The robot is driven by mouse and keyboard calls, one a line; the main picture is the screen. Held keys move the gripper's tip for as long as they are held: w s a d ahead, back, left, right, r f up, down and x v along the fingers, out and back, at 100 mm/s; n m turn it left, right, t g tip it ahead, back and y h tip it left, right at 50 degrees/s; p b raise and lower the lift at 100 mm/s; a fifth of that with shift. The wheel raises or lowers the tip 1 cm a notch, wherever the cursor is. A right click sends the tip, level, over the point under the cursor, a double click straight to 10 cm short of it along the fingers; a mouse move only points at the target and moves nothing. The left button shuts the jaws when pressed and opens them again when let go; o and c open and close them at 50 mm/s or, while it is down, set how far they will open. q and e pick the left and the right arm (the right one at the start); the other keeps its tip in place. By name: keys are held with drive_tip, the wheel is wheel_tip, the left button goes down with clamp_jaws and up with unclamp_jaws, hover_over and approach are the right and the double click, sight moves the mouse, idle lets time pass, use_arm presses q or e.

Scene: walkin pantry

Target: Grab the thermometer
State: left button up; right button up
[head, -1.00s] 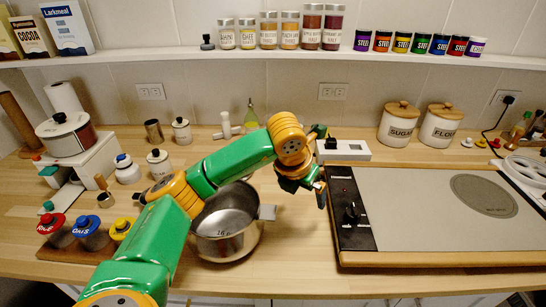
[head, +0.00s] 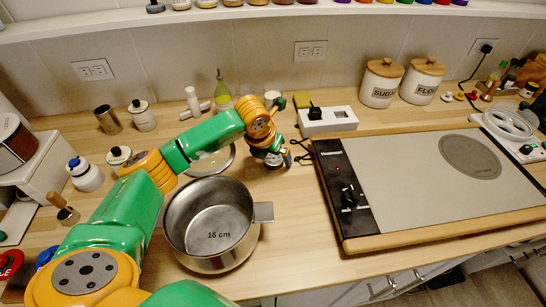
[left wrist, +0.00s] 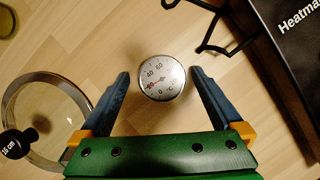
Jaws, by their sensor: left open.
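The thermometer (left wrist: 160,78) shows in the left wrist view as a round white dial with a metal rim, face up above the wooden counter. My left gripper (left wrist: 159,74) is open, with its two blue fingers on either side of the dial and visible gaps between them and the rim. In the head view my left gripper (head: 279,160) is low over the counter, between the pot and the cooktop. The gripper mostly hides the thermometer there. My right gripper is not in view.
A metal pot (head: 211,225) stands left of the gripper, with a glass lid (left wrist: 50,100) behind it. The dark-edged cooktop (head: 350,195) is close on the right. A white device (head: 328,122) with a black cable lies behind. Bare counter (head: 295,225) is in front.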

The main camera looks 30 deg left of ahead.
use_arm(q)
drive_tip(key=shift+s+d+r, duration=0.15)
drive_tip(key=shift+d, duration=0.05)
drive_tip(key=c, duration=1)
drive_tip(key=shift+a, duration=0.1)
drive_tip(key=c, duration=0.4)
